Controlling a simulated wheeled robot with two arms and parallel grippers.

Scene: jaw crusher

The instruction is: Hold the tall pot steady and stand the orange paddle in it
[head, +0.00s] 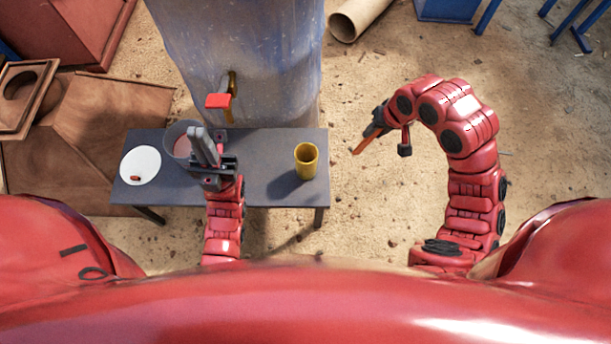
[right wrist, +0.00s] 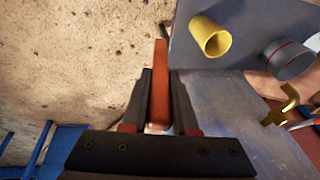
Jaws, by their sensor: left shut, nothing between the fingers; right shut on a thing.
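A tall yellow pot (head: 307,162) stands upright and open-topped near the right end of the grey table. It also shows in the right wrist view (right wrist: 211,37). My right gripper (head: 378,126) is shut on the orange paddle (head: 364,144) and holds it right of the table, apart from the pot. In the right wrist view, the orange paddle (right wrist: 160,85) sticks out between the dark fingers (right wrist: 161,76). My left gripper (head: 203,142) is shut and empty over the table, just right of a wide grey pot, well left of the yellow pot.
The grey table (head: 262,185) also holds the wide grey pot (head: 176,134) and a white plate (head: 140,166) with a small red-orange piece. A big worn metal column rises behind, with a red-ended yellow fitting (head: 218,100).

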